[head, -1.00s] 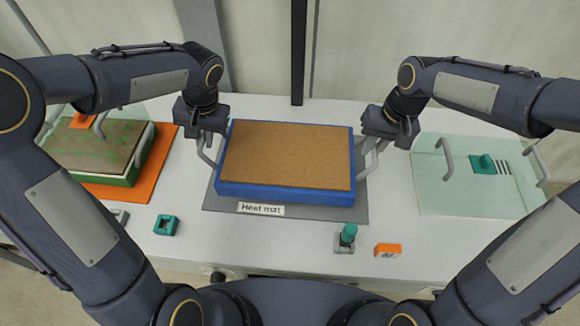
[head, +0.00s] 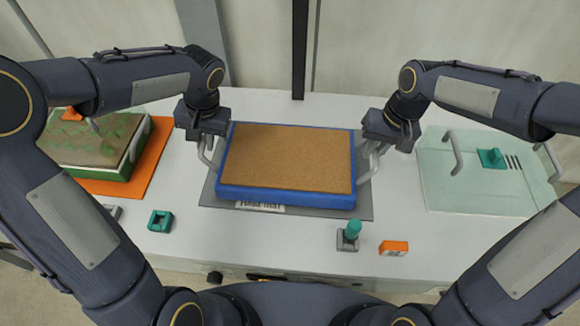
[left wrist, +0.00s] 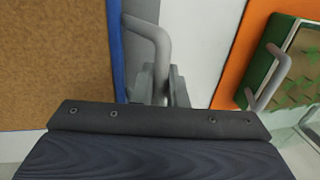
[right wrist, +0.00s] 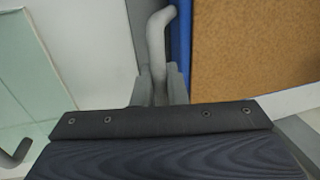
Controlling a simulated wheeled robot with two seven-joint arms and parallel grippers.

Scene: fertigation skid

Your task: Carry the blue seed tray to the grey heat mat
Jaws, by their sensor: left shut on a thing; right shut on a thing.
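The blue seed tray (head: 290,197), filled with brown material (head: 288,157), is level over the grey heat mat (head: 330,213) in the head view. Mat edges show at its left, front and right. The tray's front edge covers part of the mat's label (head: 259,207). I cannot tell whether the tray touches the mat. My left gripper (head: 207,140) is shut on the tray's left grey handle (left wrist: 152,40). My right gripper (head: 379,146) is shut on the right grey handle (right wrist: 156,40). Both wrist views show the handles between the fingers.
A green tray with plants (head: 118,177) sits on an orange mat (head: 153,157) at left. A clear lid (head: 465,185) with handles lies at right. A teal block (head: 160,221), a teal-topped knob (head: 353,230) and an orange block (head: 393,248) stand near the front edge.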

